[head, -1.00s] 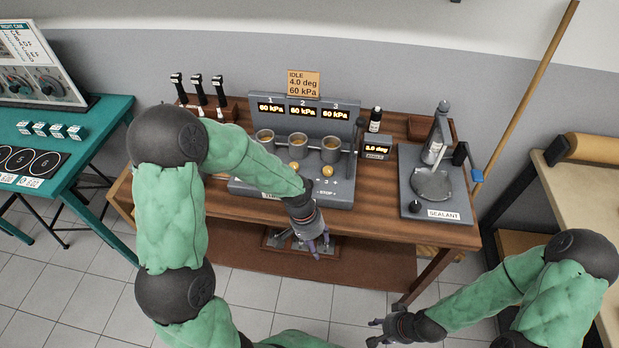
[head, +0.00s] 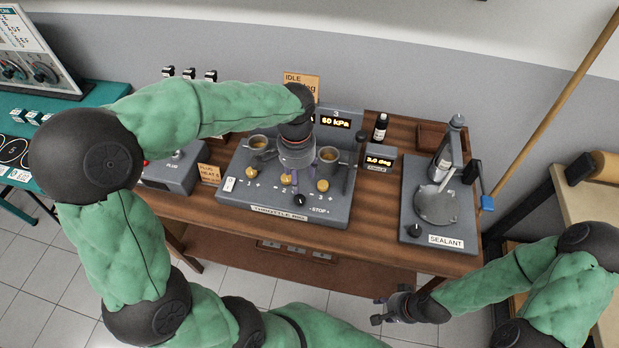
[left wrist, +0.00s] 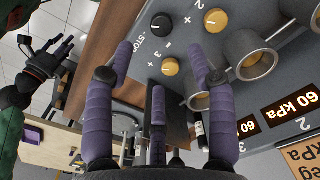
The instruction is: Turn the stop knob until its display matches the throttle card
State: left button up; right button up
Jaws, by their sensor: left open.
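The black stop knob (head: 299,199) sits at the front of the grey throttle rig (head: 240,201), beside the STOP label. It also shows at the top of the left wrist view (left wrist: 161,25). The small stop display (head: 378,160) stands right of the rig; its digits are small and look like 3.0 or 5.0 deg. The throttle card (head: 300,82) reads IDLE, its other lines partly covered by my left arm; earlier it read 4.0 deg, 60 kPa. My left gripper (head: 300,176) is open and empty above the rig, behind the knob. My right gripper (head: 379,310) is open and empty, low in front of the bench.
Brass knobs (head: 322,185) and metal cups (head: 328,160) crowd the rig around my left gripper. The sealant stand (head: 436,206) is to the right, with a dark bottle (head: 380,127) behind. A grey box (head: 176,172) stands left. The front bench strip is clear.

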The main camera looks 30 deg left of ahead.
aim_at(300, 198)
pick_arm(q)
notch_tip(300, 198, down, 10)
jog(key=shift+w+f+b, duration=0.15)
jog(key=shift+f+b, duration=0.1)
jog(key=shift+b, duration=1)
jog(key=shift+c, duration=0.3)
grip_shut()
